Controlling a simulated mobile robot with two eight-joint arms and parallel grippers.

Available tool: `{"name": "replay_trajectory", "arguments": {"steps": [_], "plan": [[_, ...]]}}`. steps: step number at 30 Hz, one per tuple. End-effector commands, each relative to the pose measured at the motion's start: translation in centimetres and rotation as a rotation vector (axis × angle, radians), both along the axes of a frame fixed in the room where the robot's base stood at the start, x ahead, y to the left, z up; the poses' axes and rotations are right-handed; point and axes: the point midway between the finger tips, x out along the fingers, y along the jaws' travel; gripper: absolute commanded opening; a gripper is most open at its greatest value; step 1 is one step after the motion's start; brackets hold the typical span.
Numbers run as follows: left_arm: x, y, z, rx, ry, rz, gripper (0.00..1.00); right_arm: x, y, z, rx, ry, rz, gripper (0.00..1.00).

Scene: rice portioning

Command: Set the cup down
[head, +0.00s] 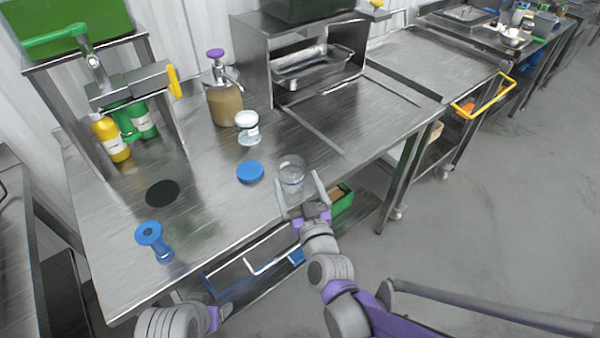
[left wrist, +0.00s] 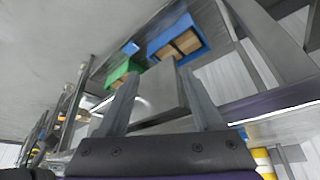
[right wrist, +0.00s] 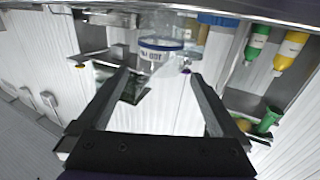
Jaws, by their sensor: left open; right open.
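The clear cup (head: 291,176) stands upright on the steel worktable (head: 215,215) near its front edge. My right gripper (head: 301,190) is open at the front of the cup. Its fingers point toward the cup, one to each side, with gaps visible in the right wrist view (right wrist: 162,80). My left gripper (left wrist: 160,85) is open and empty, low in front of the table. In the head view the left arm shows at the bottom left.
A blue disc (head: 250,171) lies left of the cup, with a white-topped jar (head: 248,128) and a pump bottle (head: 222,100) behind. Free tabletop lies right of the cup.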

Motion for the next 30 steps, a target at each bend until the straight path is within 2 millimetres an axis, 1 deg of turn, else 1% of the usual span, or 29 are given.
{"name": "replay_trajectory", "arguments": {"steps": [1,4,7,11,14,18,21,24,30], "plan": [[0.0,0.0,0.0,0.0,0.0,0.0,0.68,1.0,0.2,0.0,-0.001,0.0,-0.001,1.0],[0.0,0.0,0.1,0.0,0.0,0.0,0.68,2.5,0.5,0.0,-0.001,0.001,-0.001,1.0],[0.0,0.0,0.2,0.0,-0.001,0.0,0.68,3.6,0.8,0.0,0.0,0.001,0.0,1.0],[0.0,0.0,0.3,0.0,-0.001,0.0,0.68,4.4,1.0,0.0,0.0,0.002,0.0,1.0],[0.1,0.0,0.4,0.0,-0.001,0.0,0.68,5.6,1.2,-0.1,-0.001,0.002,0.0,1.0],[0.1,0.0,0.7,0.0,-0.002,0.0,0.68,7.8,1.6,-0.3,0.0,0.002,0.0,1.0],[0.1,0.0,0.8,0.0,-0.003,0.0,0.68,8.8,1.8,-0.3,0.0,0.002,0.0,1.0],[0.1,0.0,0.8,0.0,-0.003,0.0,0.68,9.2,1.9,-0.3,-0.001,0.003,0.0,1.0],[0.1,0.0,0.8,0.0,-0.003,0.0,0.68,9.2,1.9,-0.3,-0.001,0.003,0.0,1.0]]}}
